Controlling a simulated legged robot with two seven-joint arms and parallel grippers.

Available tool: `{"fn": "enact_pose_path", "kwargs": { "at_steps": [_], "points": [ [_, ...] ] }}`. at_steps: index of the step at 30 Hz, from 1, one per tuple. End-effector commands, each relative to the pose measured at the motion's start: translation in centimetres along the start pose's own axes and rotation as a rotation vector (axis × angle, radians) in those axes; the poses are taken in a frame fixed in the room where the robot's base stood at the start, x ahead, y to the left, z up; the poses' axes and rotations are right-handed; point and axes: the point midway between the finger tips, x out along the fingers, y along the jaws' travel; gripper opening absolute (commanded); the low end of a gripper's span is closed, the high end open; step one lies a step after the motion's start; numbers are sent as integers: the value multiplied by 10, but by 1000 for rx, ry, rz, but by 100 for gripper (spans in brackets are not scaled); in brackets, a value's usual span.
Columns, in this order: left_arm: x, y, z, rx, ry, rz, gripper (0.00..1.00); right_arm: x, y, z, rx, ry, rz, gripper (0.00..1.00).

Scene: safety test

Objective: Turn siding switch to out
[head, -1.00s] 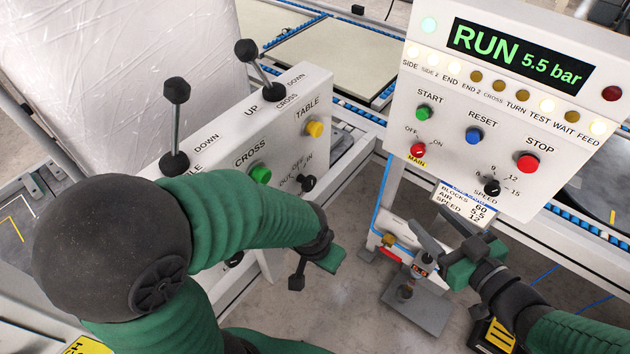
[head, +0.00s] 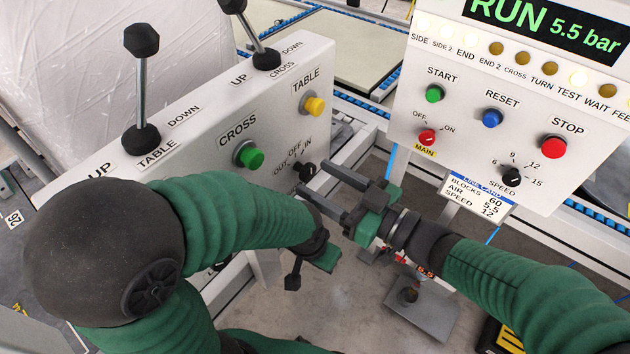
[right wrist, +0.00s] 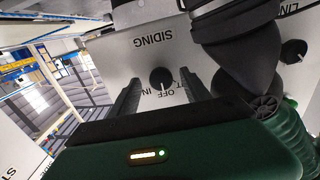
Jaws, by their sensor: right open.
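The siding switch (head: 307,172) is a small black knob on the white left panel, with OUT, OFF and IN printed round it. In the right wrist view the knob (right wrist: 162,78) shows upside down beside its SIDING label, and its white mark appears to point at OFF. My right gripper (head: 316,178) is open and empty, its two fingers pointing at the knob. In the right wrist view the knob lies between the right gripper's fingers (right wrist: 160,95), apparently still apart from them. My left gripper (head: 326,260) is low beside the panel; its fingers are not clear.
A green CROSS button (head: 249,155), a yellow TABLE button (head: 314,105) and two upright levers (head: 141,90) are on the same panel. My left arm covers its lower part. The RUN console (head: 520,110) stands to the right. Another knob (right wrist: 293,50) shows in the right wrist view.

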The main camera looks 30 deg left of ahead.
Motion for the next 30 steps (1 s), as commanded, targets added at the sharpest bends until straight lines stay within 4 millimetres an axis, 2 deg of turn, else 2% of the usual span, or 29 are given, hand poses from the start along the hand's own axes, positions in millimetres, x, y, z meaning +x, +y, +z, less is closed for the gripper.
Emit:
{"fn": "enact_pose_path", "kwargs": {
  "at_steps": [5, 11, 14, 24, 30],
  "points": [
    [3, 0, 1, 1, 0, 0, 0, 17, -1, 1, 0, -3, 0, 56],
    [3, 0, 1, 1, 0, 0, 0, 19, -1, 1, 0, -6, 0, 56],
    [3, 0, 1, 1, 0, 0, 0, 18, -1, 1, 0, -5, 0, 45],
    [3, 0, 1, 1, 0, 0, 0, 15, 0, 0, -1, -3, 2, 1],
    [3, 0, 1, 1, 0, 0, 0, 15, 1, 0, -1, -3, 3, 0]
  ]
}}
